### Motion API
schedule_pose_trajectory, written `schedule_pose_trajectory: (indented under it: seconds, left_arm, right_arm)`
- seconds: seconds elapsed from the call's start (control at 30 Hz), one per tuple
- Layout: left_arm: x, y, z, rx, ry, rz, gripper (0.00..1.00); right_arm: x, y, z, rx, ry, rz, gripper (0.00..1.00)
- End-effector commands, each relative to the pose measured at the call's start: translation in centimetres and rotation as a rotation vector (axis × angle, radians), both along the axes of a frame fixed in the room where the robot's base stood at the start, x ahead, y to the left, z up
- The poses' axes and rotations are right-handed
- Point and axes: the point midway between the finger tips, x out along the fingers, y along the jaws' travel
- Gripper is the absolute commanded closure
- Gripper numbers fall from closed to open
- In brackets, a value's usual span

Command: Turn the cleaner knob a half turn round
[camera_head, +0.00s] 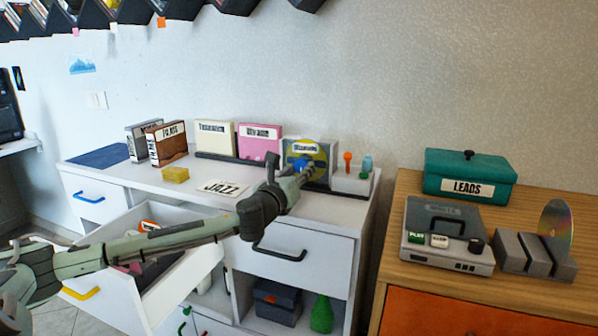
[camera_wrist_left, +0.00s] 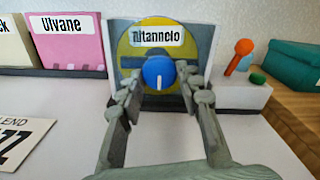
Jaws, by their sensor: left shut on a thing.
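The cleaner knob (camera_wrist_left: 158,71) is blue and round, with a white line on its lower half that stands about upright in the left wrist view. It sits on the front of the cleaner (camera_wrist_left: 203,42), a grey block with a yellow and blue disc labelled "Titannelo". My left gripper (camera_wrist_left: 161,78) is shut on the knob, one finger on each side. In the head view, the left gripper (camera_head: 296,174) reaches the cleaner from the front and hides part of it. My right gripper is not in view.
A pink "Ulvane" case (camera_head: 259,142) and a cream case (camera_head: 215,138) stand left of the cleaner. A JAZZ card (camera_head: 222,188) lies in front. Orange and green pieces sit on a white block (camera_head: 352,182) to the right. An open drawer (camera_head: 185,283) lies below my arm.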

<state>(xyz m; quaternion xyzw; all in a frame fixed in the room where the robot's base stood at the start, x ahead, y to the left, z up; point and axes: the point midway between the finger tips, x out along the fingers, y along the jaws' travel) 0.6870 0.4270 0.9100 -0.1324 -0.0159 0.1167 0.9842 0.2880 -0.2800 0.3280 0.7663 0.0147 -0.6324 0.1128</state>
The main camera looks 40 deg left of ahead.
Motion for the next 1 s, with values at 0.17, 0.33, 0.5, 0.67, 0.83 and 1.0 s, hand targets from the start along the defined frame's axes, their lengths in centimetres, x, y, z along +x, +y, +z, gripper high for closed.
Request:
schedule_pose_trajectory:
  seconds: [0.17, 0.33, 0.5, 0.67, 0.83, 1.0]
  left_arm:
    - [-0.02, -0.01, -0.12, 0.020, 0.007, -0.001, 0.94]
    - [-0.02, -0.01, -0.12, 0.024, 0.008, 0.000, 0.94]
    - [-0.02, -0.01, -0.12, 0.024, 0.008, -0.001, 0.94]
    - [-0.02, 0.00, -0.10, 0.023, 0.007, -0.001, 0.49]
    - [-0.01, -0.01, -0.05, 0.021, 0.006, 0.000, 0.44]
    - [-0.11, -0.03, -0.04, 0.021, 0.006, 0.000, 0.44]
  right_arm:
    - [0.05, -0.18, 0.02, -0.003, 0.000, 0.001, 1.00]
    - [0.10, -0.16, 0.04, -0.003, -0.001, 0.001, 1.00]
    - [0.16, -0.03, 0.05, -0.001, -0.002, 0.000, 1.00]
    - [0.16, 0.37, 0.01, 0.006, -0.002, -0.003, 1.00]
    - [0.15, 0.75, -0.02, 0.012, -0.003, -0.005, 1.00]
    - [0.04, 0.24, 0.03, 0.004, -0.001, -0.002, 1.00]
